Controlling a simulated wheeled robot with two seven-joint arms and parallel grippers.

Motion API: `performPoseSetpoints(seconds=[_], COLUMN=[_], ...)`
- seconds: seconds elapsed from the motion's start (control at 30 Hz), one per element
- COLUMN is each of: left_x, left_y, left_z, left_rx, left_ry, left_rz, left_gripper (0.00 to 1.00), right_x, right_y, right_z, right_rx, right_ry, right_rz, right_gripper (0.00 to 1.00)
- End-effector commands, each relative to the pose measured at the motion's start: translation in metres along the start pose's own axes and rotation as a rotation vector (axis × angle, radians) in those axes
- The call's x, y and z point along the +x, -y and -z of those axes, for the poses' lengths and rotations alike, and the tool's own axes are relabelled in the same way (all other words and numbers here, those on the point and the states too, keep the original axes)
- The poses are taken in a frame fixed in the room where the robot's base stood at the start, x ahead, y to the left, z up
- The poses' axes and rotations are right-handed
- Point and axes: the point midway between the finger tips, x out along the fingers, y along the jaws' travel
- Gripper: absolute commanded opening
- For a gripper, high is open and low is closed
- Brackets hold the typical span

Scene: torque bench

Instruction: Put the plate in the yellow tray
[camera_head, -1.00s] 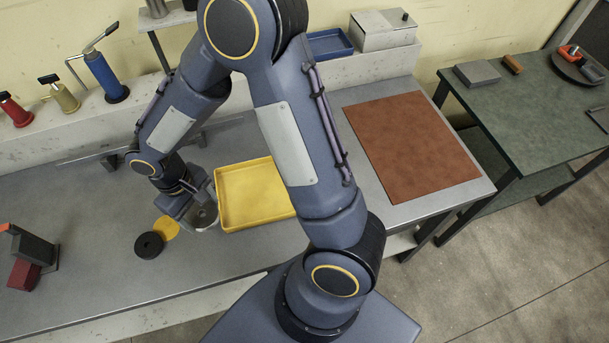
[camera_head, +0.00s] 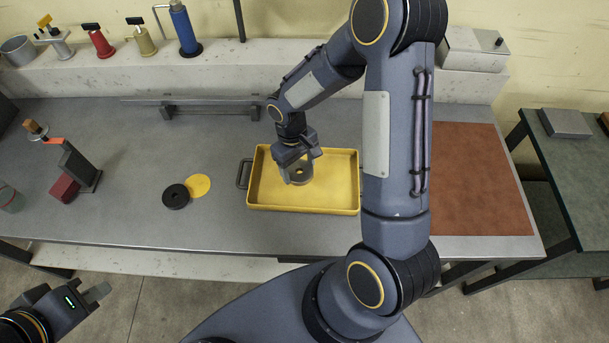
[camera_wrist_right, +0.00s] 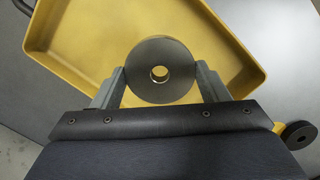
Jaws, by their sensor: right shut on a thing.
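The plate, a grey disc with a centre hole, shows in the head view (camera_head: 302,175) and in the wrist view (camera_wrist_right: 148,85). My right gripper (camera_head: 299,170) is shut on it, one finger at each side, as the wrist view (camera_wrist_right: 161,78) shows. The yellow tray (camera_head: 335,197) lies on the bench below, and the plate is over its left half. Whether the plate touches the tray floor I cannot tell. In the wrist view the tray (camera_wrist_right: 90,30) spreads behind the plate. My left gripper (camera_head: 96,293) is at the lower left, off the bench, its jaw gap unclear.
A black disc (camera_head: 175,197) and a flat yellow disc (camera_head: 199,185) lie left of the tray. A dark stand (camera_head: 80,165) and a red block (camera_head: 64,188) are farther left. A brown mat (camera_head: 480,180) covers the right end. The bench (camera_head: 130,150) between stand and discs is clear.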

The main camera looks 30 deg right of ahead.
Motion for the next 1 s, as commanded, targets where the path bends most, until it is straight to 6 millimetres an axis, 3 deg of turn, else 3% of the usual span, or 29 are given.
performPoseSetpoints(seconds=[0.33, 0.53, 0.93, 0.97, 1.0], left_x=[0.010, 0.028, 0.030, 0.029, 0.029], left_y=[0.005, 0.013, 0.014, 0.014, 0.013], left_z=[-0.005, -0.014, -0.015, -0.015, -0.014], left_rx=[0.000, 0.000, 0.000, 0.000, 0.000], left_ry=[-0.001, 0.000, -0.001, -0.001, -0.001], left_rz=[0.000, 0.000, 0.000, 0.000, 0.000], left_gripper=[0.00, 0.00, 0.00, 0.00, 0.00], right_x=[0.023, 0.053, 0.056, 0.056, 0.055], right_y=[-0.018, -0.019, -0.019, -0.019, -0.019], right_z=[0.003, 0.007, 0.008, 0.008, 0.008], right_rx=[0.002, -0.001, 0.000, 0.000, 0.000], right_ry=[0.000, 0.001, -0.001, 0.000, 0.001], right_rz=[0.000, 0.000, 0.000, 0.000, 0.000], right_gripper=[0.26, 0.26, 0.26, 0.69, 0.74])
